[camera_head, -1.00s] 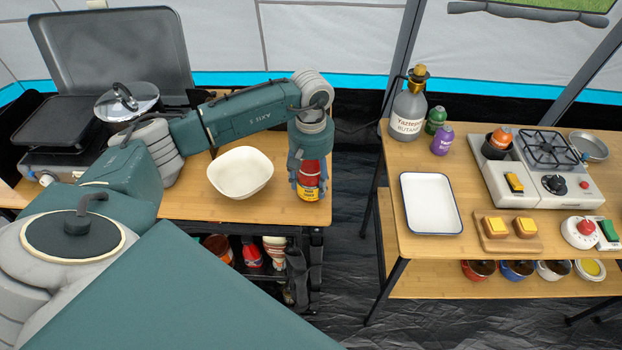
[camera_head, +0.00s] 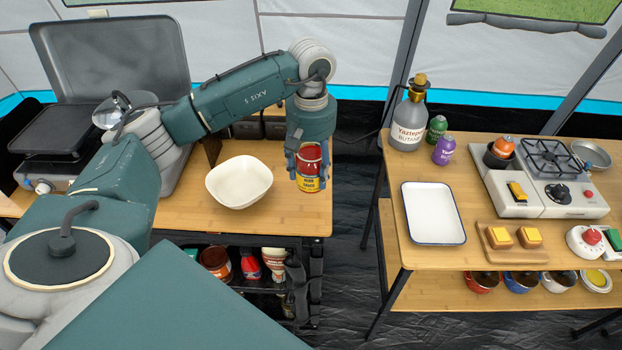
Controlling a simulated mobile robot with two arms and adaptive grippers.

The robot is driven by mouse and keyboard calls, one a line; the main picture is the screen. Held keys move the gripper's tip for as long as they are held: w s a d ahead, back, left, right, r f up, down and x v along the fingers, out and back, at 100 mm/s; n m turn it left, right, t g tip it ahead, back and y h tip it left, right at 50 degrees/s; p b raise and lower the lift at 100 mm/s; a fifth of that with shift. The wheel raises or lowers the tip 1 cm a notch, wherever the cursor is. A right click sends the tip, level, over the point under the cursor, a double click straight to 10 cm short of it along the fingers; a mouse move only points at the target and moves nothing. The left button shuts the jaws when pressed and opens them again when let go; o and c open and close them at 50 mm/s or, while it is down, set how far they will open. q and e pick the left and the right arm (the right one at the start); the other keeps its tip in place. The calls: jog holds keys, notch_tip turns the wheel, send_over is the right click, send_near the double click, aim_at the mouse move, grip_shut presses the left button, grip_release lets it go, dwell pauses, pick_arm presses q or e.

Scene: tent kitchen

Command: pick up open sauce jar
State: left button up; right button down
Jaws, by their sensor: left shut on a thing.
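The sauce jar (camera_head: 311,178), red above with a yellow label, is at the right end of the left wooden table in the head view. My left gripper (camera_head: 308,165) comes down on it from above and is shut on it, with fingers at its sides. The gripper hides part of its upper half. The jar is upright and seems to be a little above the table top, though its base is hard to judge. My right gripper does not show.
A white bowl (camera_head: 239,182) stands just left of the jar. A stove with a pan (camera_head: 62,131) and a lid are further left. Across a gap, the right table (camera_head: 392,215) holds a white tray (camera_head: 433,213), a butane bottle (camera_head: 407,122) and a burner (camera_head: 549,168).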

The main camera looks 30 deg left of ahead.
pick_arm(q)
notch_tip(320, 180, up, 13)
jog(key=b, duration=0.1)
jog(key=shift+f, duration=0.2)
dwell(0.6)
jog(key=shift+r, duration=0.1)
